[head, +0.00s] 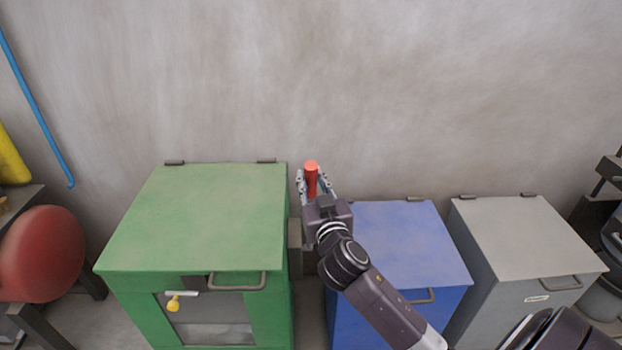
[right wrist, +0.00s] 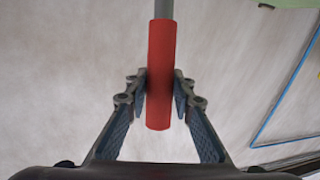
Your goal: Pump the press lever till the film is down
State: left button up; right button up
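The press lever shows as a red grip (head: 311,168) standing up beside the right side of the green bagger box (head: 205,215). In the right wrist view the red grip (right wrist: 161,70) sits on a grey rod (right wrist: 164,9). My right gripper (head: 313,184) has its fingers on both sides of the grip. In the right wrist view both finger pads of the right gripper (right wrist: 161,97) press against it. The lever's lower part is hidden behind the gripper. A grey window (head: 207,333) shows in the green box's front; I cannot tell the film there. My left gripper is not in view.
A blue box (head: 405,240) and a grey box (head: 520,235) with lids stand right of the green one. A yellow knob (head: 173,304) and a bar handle (head: 237,283) are on the green front. A red round thing (head: 42,253) stands left. The wall is close behind.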

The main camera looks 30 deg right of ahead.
grip_shut()
jog(key=shift+w+d+r+p, duration=0.15)
jog(key=shift+r+p, duration=0.1)
jog(key=shift+p, duration=0.15)
jog(key=w+p, duration=0.1)
jog(key=w+d+r+p, duration=0.1)
jog(key=p, duration=0.1)
jog(key=shift+w+d+g, duration=0.2)
jog(key=shift+g, duration=0.2)
jog(key=shift+d, duration=0.1)
